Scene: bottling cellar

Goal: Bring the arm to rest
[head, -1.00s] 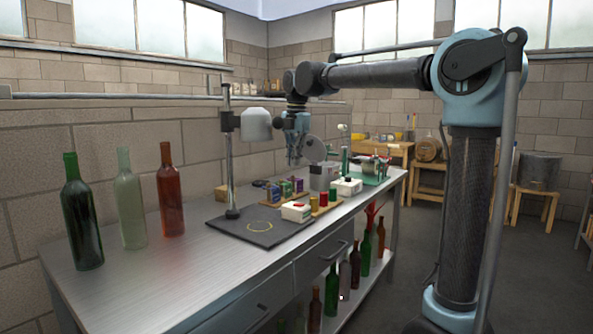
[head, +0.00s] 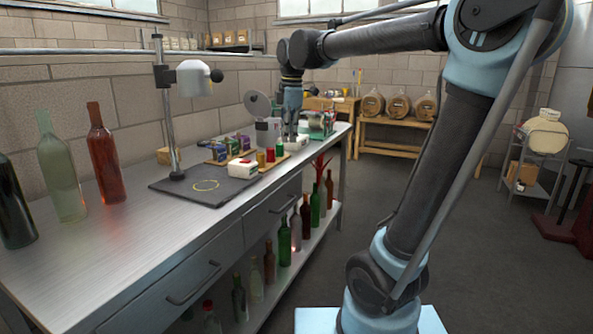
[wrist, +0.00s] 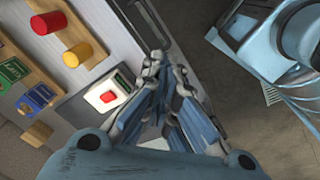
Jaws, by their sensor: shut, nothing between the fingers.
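My gripper (head: 291,133) hangs from my arm, pointing down above the far part of the metal workbench (head: 120,235) in the head view. In the wrist view my gripper (wrist: 155,65) has its fingertips together with nothing between them. It is over the bench's front edge, beside a white box with a red button (wrist: 108,96). My arm reaches out raised and bent from its column.
A dark mat (head: 190,194) with a yellow ring lies under a lamp stand (head: 168,110). A red bottle (head: 104,160) and a pale green bottle (head: 62,175) stand at the near left. Several bottles fill the lower shelf. Barrels (head: 373,104) stand behind.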

